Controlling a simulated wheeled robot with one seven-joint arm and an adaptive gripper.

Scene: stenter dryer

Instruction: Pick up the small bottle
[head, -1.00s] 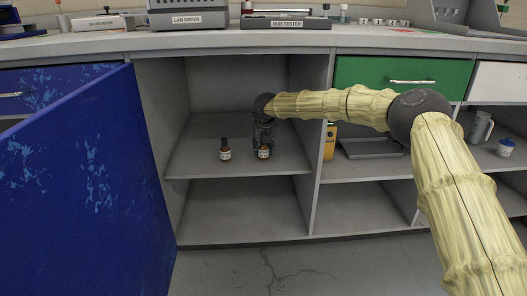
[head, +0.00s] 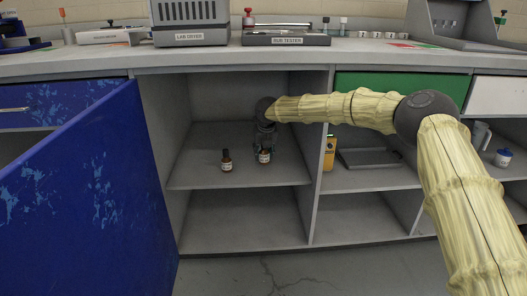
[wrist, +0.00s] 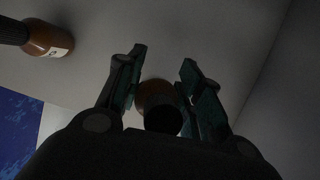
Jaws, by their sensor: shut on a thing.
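Two small brown bottles with dark caps and white labels stand on the middle shelf in the head view. The right-hand small bottle (head: 264,157) is between the fingers of my gripper (head: 265,150), which is shut on it. In the wrist view this bottle (wrist: 158,98) shows between the two fingers of my gripper (wrist: 160,90), its dark cap towards the camera. The other bottle (head: 226,161) stands apart to the left, upright; it also shows in the wrist view (wrist: 48,40) at the upper left. I cannot tell whether the held bottle is clear of the shelf.
The shelf (head: 200,178) lies inside an open cabinet bay, with a blue door (head: 90,200) swung open at left. A divider (head: 318,150) stands right of my gripper. A yellow container (head: 329,153) and a grey tray (head: 375,160) sit beyond it.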

